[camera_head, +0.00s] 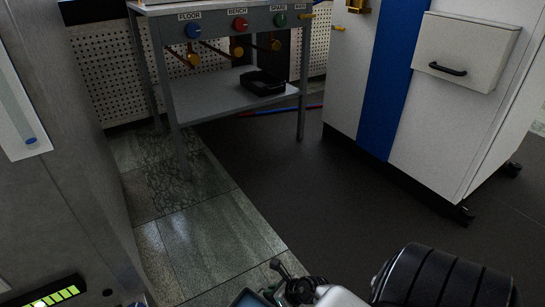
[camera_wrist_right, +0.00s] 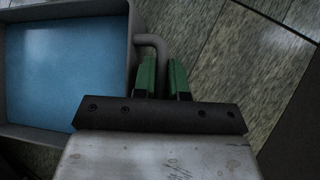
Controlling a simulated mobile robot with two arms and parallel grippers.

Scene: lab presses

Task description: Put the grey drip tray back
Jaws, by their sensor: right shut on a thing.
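The grey drip tray (camera_wrist_right: 129,60) is at the left of the right wrist view, with a flat blue surface inside its grey walls. A bent grey handle (camera_wrist_right: 151,40) comes off its right side. My right gripper (camera_wrist_right: 161,78) has its green fingers shut on this handle. In the head view only a small corner of the tray (camera_head: 247,299) shows at the bottom edge, beside my right gripper (camera_head: 271,291). The rest of the tray is cut off there. My left gripper is not in view.
A grey stand (camera_head: 213,102) with labelled valves stands at the back, a black object (camera_head: 263,83) on its lower shelf. A white wheeled cabinet (camera_head: 447,105) with a blue stripe is at right. A grey machine side (camera_head: 50,200) fills the left. Dark floor between is clear.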

